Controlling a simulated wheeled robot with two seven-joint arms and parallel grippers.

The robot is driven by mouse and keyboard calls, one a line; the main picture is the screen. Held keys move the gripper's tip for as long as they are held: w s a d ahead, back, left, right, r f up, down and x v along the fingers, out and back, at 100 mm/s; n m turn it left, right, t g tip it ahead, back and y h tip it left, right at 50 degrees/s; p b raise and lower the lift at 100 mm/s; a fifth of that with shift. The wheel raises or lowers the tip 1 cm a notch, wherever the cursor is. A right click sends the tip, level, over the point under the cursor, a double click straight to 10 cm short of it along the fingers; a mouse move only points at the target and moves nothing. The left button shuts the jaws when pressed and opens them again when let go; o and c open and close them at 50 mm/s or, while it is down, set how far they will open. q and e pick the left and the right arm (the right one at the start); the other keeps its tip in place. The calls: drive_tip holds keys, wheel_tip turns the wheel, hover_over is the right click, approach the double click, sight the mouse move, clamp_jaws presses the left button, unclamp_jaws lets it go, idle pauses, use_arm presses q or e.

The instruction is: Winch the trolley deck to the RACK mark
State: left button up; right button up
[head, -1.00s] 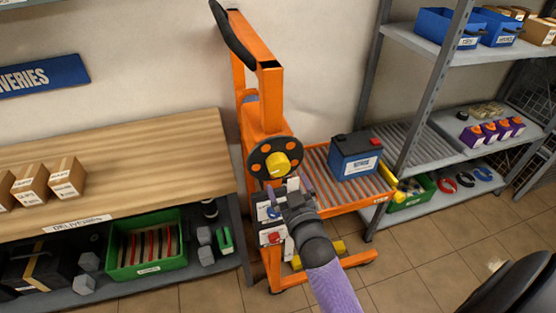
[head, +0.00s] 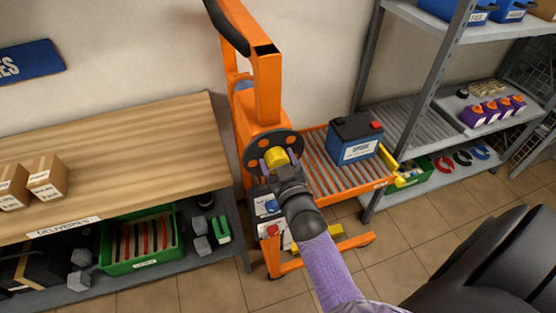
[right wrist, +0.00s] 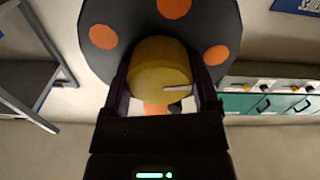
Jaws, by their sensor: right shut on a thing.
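The orange trolley (head: 267,90) stands against the wall between the bench and the rack. Its roller deck (head: 318,165) carries a dark blue battery (head: 355,138). My right gripper (head: 276,165) is at the wheel, shut on the yellow knob. In the right wrist view the knob (right wrist: 160,70) sits between the two fingers, with a pale line on its face. I cannot make out a RACK mark. My left gripper is not in view.
A grey rack (head: 420,125) with a roller shelf stands just right of the deck. A wooden bench (head: 110,160) with boxes is at left, with a green crate (head: 140,265) below.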

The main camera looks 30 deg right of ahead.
drive_tip(key=shift+r+m+p, duration=0.2)
drive_tip(key=shift+m+p, duration=0.25)
drive_tip(key=shift+m, duration=0.85)
drive_tip(key=shift+f+m, duration=0.15)
drive_tip(key=shift+m, duration=0.25)
drive_tip(key=o, duration=1.1)
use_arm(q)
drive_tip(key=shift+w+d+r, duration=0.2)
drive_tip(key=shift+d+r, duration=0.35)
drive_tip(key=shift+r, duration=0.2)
